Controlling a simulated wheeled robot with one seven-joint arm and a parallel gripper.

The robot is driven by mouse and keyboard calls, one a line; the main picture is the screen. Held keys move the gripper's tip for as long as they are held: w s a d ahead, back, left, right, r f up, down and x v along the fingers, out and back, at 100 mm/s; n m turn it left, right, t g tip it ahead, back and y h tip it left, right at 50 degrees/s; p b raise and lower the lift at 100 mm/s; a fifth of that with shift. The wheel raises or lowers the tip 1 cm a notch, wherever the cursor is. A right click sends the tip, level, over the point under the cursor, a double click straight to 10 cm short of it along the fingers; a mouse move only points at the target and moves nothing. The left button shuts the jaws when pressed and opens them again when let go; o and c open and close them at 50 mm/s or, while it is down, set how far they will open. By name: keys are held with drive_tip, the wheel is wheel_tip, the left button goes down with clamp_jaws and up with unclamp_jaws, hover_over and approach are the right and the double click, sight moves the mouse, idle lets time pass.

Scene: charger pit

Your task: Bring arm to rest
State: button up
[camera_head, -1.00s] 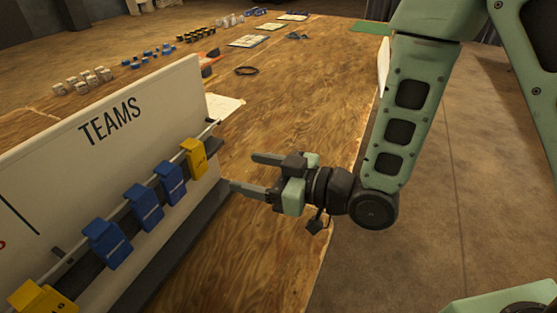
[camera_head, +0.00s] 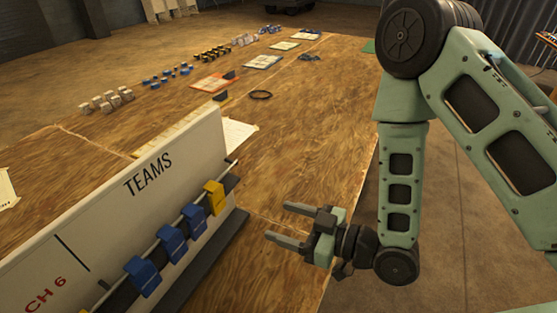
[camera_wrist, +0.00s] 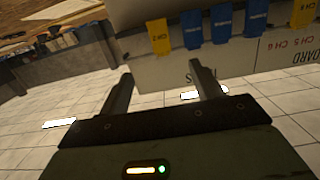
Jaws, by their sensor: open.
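My gripper (camera_head: 290,227) is open and empty in the head view, with its two fingers pointing left. It is held over the wooden table, to the right of the white TEAMS board (camera_head: 165,190). The fingers are apart from the board and its hanging blocks. My arm comes down from the upper right to the wrist. In the wrist view my gripper (camera_wrist: 165,85) shows two separated fingers with nothing between them. The board (camera_wrist: 210,75) appears beyond the fingertips there.
A rail on the board carries blue blocks (camera_head: 173,243) and a yellow block (camera_head: 214,197). The wooden table (camera_head: 300,150) is bare around the gripper. Farther back are a black ring (camera_head: 260,95), flat sheets (camera_head: 264,62) and rows of small blocks (camera_head: 168,75).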

drive_tip(key=s+d+r+m+g+h, duration=0.4)
drive_tip(key=s+d+r+g+h, duration=0.4)
drive_tip(key=s+r+h, duration=0.4)
drive_tip(key=s+d+h, duration=0.1)
drive_tip(key=s, duration=0.1)
drive_tip(key=shift+s+d+r+h, duration=0.3)
drive_tip(key=shift+s+h, duration=0.05)
drive_tip(key=shift+h, duration=0.05)
idle(0.6)
